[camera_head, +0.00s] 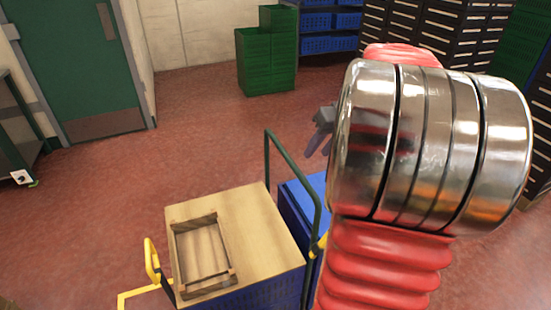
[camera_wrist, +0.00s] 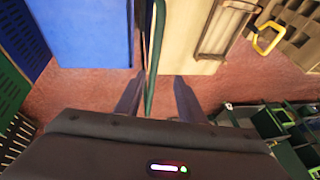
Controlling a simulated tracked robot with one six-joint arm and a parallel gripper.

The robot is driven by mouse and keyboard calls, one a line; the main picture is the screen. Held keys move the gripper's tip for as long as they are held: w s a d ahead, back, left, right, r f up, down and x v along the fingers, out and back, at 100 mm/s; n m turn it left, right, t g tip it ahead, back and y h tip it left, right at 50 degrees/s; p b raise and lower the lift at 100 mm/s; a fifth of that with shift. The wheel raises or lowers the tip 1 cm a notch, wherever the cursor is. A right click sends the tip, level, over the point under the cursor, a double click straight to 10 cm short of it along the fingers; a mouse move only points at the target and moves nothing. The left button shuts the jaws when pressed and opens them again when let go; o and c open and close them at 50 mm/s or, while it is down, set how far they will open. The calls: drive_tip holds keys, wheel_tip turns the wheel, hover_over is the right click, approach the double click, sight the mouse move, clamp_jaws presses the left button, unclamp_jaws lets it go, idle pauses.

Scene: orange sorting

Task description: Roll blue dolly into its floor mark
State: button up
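A blue dolly (camera_head: 292,218) stands beside a wood-topped cart, partly hidden by my arm; its blue top (camera_wrist: 90,30) fills the upper left of the wrist view. A green hoop handle (camera_head: 267,155) rises between the dolly and the cart; I cannot tell which it belongs to. In the wrist view the green bar (camera_wrist: 154,75) runs between the fingers of my gripper (camera_wrist: 158,97), which are apart, with space on both sides. In the head view my gripper (camera_head: 318,132) is partly hidden behind my arm. A yellow line (camera_head: 132,294) forms a corner at lower left.
The wood-topped cart (camera_head: 262,215) carries a wooden frame (camera_head: 176,240) and has a yellow handle (camera_head: 151,262). Green crates (camera_head: 266,65) stand at the back, with blue crates (camera_head: 330,45) and dark crate stacks (camera_head: 440,30) behind. The red floor (camera_head: 190,130) is clear at left and centre.

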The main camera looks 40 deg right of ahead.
sight(302, 175)
drive_tip(key=shift+s+d+f, duration=0.1)
drive_tip(key=shift+s+d, duration=0.05)
drive_tip(key=shift+d, duration=0.5)
drive_tip(key=shift+f, duration=0.1)
drive_tip(key=x, duration=1.3)
drive_tip(key=shift+f, duration=0.3)
clamp_jaws()
